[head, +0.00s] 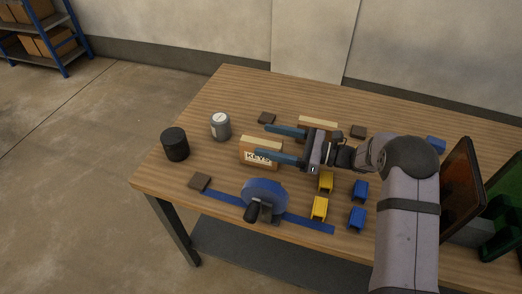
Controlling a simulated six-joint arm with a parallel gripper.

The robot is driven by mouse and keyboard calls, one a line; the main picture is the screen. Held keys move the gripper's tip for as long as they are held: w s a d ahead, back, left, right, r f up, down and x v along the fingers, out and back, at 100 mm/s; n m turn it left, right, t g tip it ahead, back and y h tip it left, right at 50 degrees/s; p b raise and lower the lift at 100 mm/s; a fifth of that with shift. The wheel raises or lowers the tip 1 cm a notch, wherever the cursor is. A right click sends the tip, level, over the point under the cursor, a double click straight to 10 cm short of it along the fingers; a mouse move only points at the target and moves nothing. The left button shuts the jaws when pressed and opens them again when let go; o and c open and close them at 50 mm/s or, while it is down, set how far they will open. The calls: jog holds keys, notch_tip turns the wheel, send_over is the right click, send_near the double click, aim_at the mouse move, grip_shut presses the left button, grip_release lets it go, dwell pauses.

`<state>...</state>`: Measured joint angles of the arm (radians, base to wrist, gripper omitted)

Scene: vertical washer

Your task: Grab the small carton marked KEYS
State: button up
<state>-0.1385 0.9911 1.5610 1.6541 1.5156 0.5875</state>
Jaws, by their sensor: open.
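The small carton marked KEYS (261,149) stands on the wooden table, left of the table's middle, with a tan top and a white label facing the front. My gripper (267,141) is open, with its two blue fingers pointing left. The nearer finger passes in front of or over the carton's right part and hides a bit of it near the label. The farther finger reaches out behind the carton. I cannot tell from this one view whether the fingers touch the carton or how high they are.
Another tan carton (318,122) stands behind my gripper. A grey can (220,126) and black cylinder (175,144) stand at the left. A blue disc (265,193) on a blue strip is in front. Yellow (319,208) and blue (357,218) blocks lie right of it. Dark flat squares lie about.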

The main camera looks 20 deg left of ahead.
aim_at(261, 142)
notch_tip(261, 142, down, 2)
jog(key=shift+a+f, duration=0.15)
jog(key=shift+f, duration=0.1)
jog(key=shift+a+r+p, duration=0.15)
jog(key=shift+a+p, duration=0.15)
jog(key=shift+a, duration=1.05)
jog(key=c, duration=1.3)
